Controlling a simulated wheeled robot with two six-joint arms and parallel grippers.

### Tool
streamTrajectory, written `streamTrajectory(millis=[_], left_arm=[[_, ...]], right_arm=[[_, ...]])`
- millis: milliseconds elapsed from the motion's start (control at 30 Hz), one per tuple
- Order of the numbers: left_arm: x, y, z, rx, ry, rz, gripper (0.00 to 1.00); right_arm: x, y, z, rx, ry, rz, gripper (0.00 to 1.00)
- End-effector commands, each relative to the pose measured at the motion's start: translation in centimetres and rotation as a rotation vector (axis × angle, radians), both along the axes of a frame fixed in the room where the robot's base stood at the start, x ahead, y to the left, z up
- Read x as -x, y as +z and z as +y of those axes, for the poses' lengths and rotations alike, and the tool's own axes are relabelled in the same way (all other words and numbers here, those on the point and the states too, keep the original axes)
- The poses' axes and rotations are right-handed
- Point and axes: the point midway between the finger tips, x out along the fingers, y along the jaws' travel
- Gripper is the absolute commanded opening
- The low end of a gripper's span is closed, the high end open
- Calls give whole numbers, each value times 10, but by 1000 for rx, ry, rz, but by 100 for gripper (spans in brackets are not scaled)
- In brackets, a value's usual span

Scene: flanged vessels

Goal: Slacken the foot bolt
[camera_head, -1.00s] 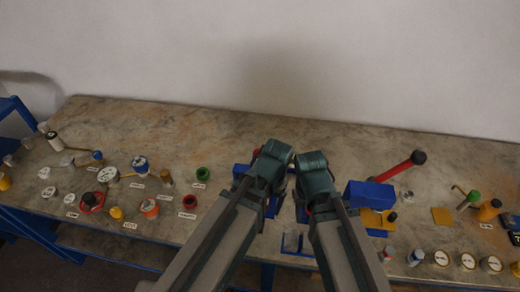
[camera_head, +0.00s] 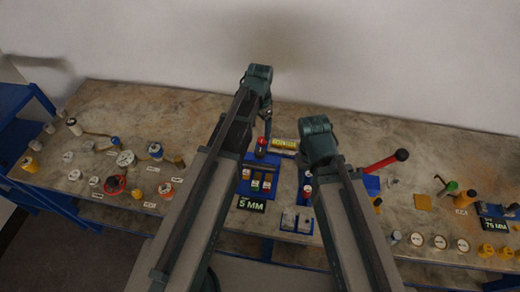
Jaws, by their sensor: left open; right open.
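My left gripper (camera_head: 267,124) is at the end of the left arm, over the back middle of the bench, beside a red-topped part (camera_head: 262,141). It holds nothing that I can make out. My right gripper (camera_head: 308,181) is mostly hidden under its own wrist, over the blue fixtures in the middle. I cannot pick out the foot bolt for certain; the arms cover part of the middle. A blue tray (camera_head: 245,186) with small coloured pieces lies between the arms, behind a black "5 MM" sign (camera_head: 251,204).
A red-handled lever (camera_head: 385,161) rises right of my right arm. Several flanged caps and vessels, including a red ring (camera_head: 115,185), stand on the left. Round gauges (camera_head: 440,242) line the front right. A yellow block (camera_head: 284,144) lies at the back middle.

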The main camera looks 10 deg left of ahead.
Motion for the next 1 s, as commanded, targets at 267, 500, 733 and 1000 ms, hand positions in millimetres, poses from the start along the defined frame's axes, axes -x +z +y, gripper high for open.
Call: streamTrajectory(millis=[267,500,733,1000], left_arm=[[0,-27,0,0,0,0,84],[0,-60,0,0,1,0,84],[0,-92,0,0,1,0,84],[0,-126,0,0,1,0,84]], right_arm=[[0,-27,0,1,5,0,50],[0,-60,0,1,5,0,50],[0,-92,0,1,4,0,50],[0,-126,0,1,4,0,50]])
